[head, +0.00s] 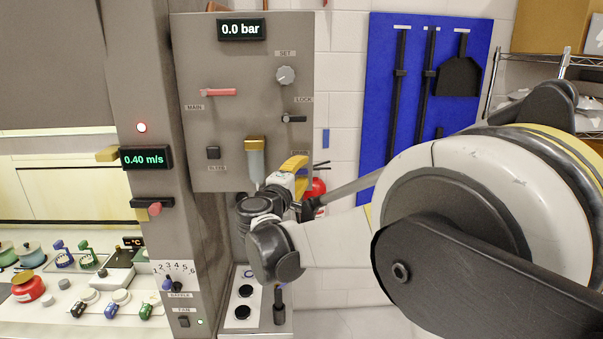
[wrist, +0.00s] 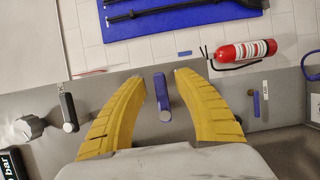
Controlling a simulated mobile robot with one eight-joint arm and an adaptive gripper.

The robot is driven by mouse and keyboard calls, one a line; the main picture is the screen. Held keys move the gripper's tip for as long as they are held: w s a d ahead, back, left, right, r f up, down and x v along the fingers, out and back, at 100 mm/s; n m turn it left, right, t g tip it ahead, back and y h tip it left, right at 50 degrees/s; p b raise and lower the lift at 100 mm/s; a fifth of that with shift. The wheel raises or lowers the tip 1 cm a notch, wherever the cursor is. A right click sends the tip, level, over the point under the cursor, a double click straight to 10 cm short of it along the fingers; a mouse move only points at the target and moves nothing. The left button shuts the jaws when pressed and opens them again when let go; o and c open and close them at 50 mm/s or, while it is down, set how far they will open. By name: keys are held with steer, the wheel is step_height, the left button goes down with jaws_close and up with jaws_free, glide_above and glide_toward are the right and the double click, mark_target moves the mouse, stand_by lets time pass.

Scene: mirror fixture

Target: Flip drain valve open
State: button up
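A blue lever (wrist: 161,92) on the grey panel is most likely the drain valve; its label cannot be read. In the wrist view it stands between the two yellow fingers of my gripper (wrist: 161,77). The fingers are spread, with a visible gap on each side of the lever. In the head view my gripper (head: 296,170) is at the lower right of the panel (head: 230,140), and its fingers and wrist hide most of the lever.
The lock toggle (head: 293,119), set knob (head: 286,75) and red main lever (head: 219,92) are on the same panel. A second blue handle (wrist: 257,103) shows farther right in the wrist view. A fire extinguisher (wrist: 243,50) is beyond the panel edge.

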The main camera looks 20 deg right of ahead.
steer(key=shift+a, duration=0.1)
steer(key=v, duration=1.2)
